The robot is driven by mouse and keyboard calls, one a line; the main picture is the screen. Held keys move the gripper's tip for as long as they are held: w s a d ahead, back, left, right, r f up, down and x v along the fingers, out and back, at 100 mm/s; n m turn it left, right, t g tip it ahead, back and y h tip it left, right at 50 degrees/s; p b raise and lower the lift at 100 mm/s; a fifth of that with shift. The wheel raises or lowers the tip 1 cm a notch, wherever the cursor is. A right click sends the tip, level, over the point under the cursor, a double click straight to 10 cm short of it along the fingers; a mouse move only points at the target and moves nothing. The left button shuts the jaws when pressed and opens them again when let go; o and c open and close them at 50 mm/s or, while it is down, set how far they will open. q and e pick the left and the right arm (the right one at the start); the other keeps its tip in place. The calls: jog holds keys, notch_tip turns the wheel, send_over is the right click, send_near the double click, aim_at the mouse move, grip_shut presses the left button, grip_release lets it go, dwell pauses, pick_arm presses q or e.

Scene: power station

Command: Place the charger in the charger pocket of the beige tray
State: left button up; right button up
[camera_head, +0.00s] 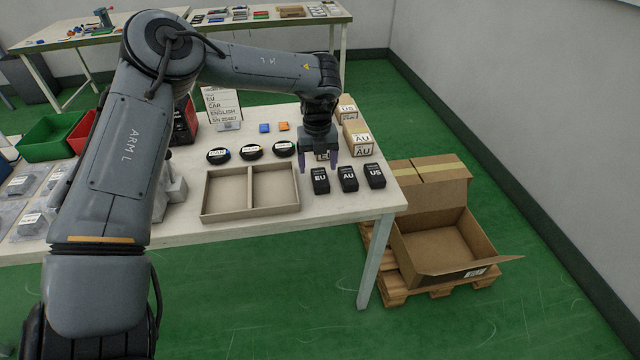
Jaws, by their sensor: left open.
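Three black chargers stand in a row at the table's right front: one marked EU (320,181), one marked AU (347,179) and one marked US (374,177). The beige tray (251,213) lies to their left, with two compartments side by side, both empty. My left gripper (318,168) points down from above, open, with its fingers over and just behind the EU charger. It appears empty, and I cannot tell its exact height above the charger. My right gripper is not in view.
Three round black items (251,152) lie behind the tray. A sign (222,106) with EU, CAR and ENGLISH stands at the back. Small cartons (357,138) stand at the right edge. Green (48,137) and red bins stand left. An open cardboard box (440,245) sits on a floor pallet.

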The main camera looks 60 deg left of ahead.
aim_at(320, 177)
pick_arm(q)
jog(key=f+b, duration=0.1)
jog(key=f, duration=0.2)
jog(key=f+b, duration=0.1)
jog(key=f, duration=0.1)
jog(key=shift+w+b, duration=0.3)
jog(key=shift+w, duration=0.1)
jog(key=shift+f, duration=0.3)
jog(key=shift+r, duration=0.1)
jog(key=c, duration=1.4)
